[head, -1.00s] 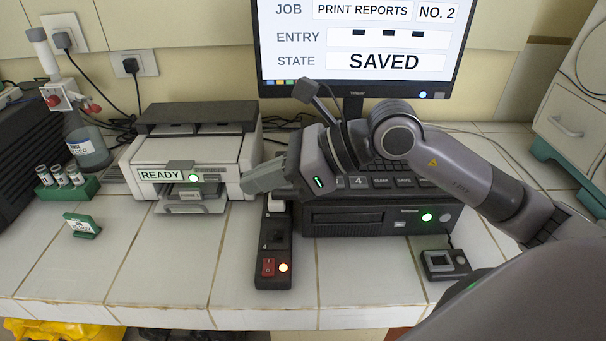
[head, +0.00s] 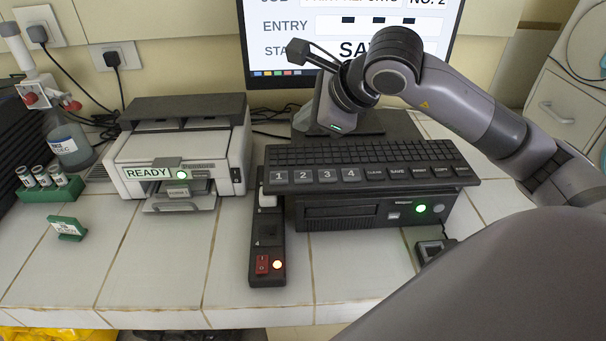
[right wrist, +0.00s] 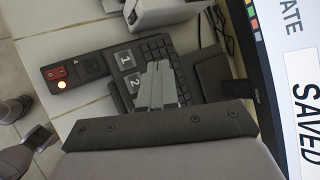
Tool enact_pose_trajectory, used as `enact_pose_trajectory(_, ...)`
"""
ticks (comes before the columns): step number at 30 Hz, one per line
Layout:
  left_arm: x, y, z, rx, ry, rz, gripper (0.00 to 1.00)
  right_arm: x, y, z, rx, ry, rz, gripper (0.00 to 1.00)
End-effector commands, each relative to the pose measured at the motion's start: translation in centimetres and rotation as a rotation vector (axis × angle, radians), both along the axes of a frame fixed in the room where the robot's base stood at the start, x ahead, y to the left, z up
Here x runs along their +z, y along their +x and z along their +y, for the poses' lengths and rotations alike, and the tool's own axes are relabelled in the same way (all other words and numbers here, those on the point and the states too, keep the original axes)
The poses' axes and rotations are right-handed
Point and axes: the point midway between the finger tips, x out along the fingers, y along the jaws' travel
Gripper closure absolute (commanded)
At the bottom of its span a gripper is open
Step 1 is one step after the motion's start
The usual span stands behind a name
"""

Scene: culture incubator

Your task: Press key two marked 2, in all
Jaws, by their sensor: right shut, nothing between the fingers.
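Key 2 (head: 302,176) is a grey key marked 2 in the front row of the black keyboard (head: 380,155), between keys 1 (head: 279,177) and 3 (head: 327,175). It also shows in the right wrist view (right wrist: 134,82), next to the fingers. My right gripper (right wrist: 158,68) is shut and empty, its fingers over the keyboard beside key 2 in that picture; contact cannot be told. The monitor (head: 300,50) shows ENTRY with three dark marks; SAVED reads in the wrist view. My left gripper is out of view.
The keyboard rests on a black unit (head: 340,212) with a green light. A switch strip (head: 268,240) with a red switch stands at its left. The printer (head: 180,150) reads READY. Green vial rack (head: 52,188) and small green sign (head: 66,228) are farther left.

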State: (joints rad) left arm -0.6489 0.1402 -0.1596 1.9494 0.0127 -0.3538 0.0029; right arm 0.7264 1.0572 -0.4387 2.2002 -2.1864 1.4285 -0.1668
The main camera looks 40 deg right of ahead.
Motion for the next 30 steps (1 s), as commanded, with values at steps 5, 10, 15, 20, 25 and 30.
enact_pose_trajectory(5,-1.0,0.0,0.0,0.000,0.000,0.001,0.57,-1.4,0.0,0.0,0.001,0.001,0.002,1.00)
enact_pose_trajectory(10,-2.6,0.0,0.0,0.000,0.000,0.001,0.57,-3.6,0.0,0.0,0.001,0.001,0.002,1.00)
enact_pose_trajectory(15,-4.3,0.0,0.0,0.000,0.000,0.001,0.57,-6.1,0.0,0.0,0.001,0.001,0.002,1.00)
enact_pose_trajectory(20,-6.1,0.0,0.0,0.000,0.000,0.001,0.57,-7.9,0.0,0.0,0.001,0.001,-0.001,1.00)
enact_pose_trajectory(25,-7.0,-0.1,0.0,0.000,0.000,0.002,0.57,-8.7,0.0,0.0,0.001,0.001,-0.001,1.00)
enact_pose_trajectory(30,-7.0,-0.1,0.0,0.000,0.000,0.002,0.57,-8.7,0.0,0.0,0.001,0.001,-0.001,1.00)
